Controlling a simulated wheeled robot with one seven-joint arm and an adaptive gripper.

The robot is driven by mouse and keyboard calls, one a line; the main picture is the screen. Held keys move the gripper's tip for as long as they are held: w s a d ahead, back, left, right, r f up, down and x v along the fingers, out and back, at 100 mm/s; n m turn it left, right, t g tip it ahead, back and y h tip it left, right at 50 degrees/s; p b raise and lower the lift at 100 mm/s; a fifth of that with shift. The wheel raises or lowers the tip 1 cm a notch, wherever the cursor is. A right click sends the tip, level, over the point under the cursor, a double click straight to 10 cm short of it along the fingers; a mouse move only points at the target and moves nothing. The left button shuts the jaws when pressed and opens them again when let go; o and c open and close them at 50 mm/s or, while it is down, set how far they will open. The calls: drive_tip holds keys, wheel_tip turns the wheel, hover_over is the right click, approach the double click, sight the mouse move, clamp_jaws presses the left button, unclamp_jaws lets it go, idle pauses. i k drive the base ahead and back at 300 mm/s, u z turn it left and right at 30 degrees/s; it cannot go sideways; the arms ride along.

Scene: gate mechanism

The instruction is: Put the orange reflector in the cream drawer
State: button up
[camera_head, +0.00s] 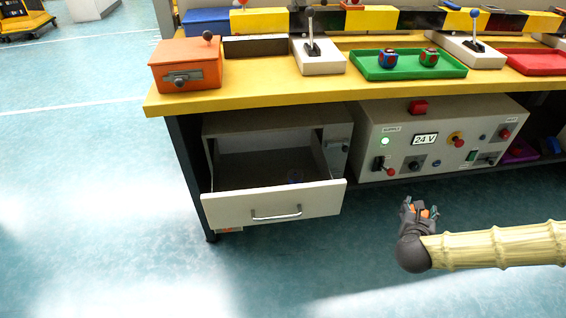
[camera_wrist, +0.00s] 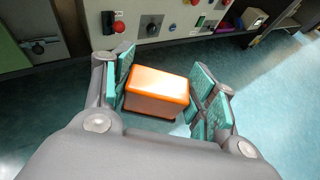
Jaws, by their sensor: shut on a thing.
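My gripper (camera_head: 420,212) is at the lower right in the head view, to the right of the drawer and in front of the control box. In the wrist view its teal-padded fingers (camera_wrist: 163,90) are shut on the orange reflector (camera_wrist: 156,88), a small orange block. Only a bit of the reflector (camera_head: 424,212) shows between the fingers in the head view. The cream drawer (camera_head: 240,209) is pulled open below the yellow bench, with a metal handle on its front.
A cream control box (camera_head: 375,140) with switches and a 24 V display stands right of the drawer. The yellow bench top (camera_head: 250,97) overhangs the drawer and holds an orange box (camera_head: 187,65), a green tray (camera_head: 375,73) and levers. The floor in front is clear.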

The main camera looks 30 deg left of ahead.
sight(259, 185)
drive_tip(key=k, duration=0.7)
drive_tip(key=u, duration=4.15)
drive_tip(key=k, duration=2.35)
drive_tip(key=z, duration=1.2)
drive_tip(key=i, duration=0.5)
drive_tip(key=z, duration=0.05)
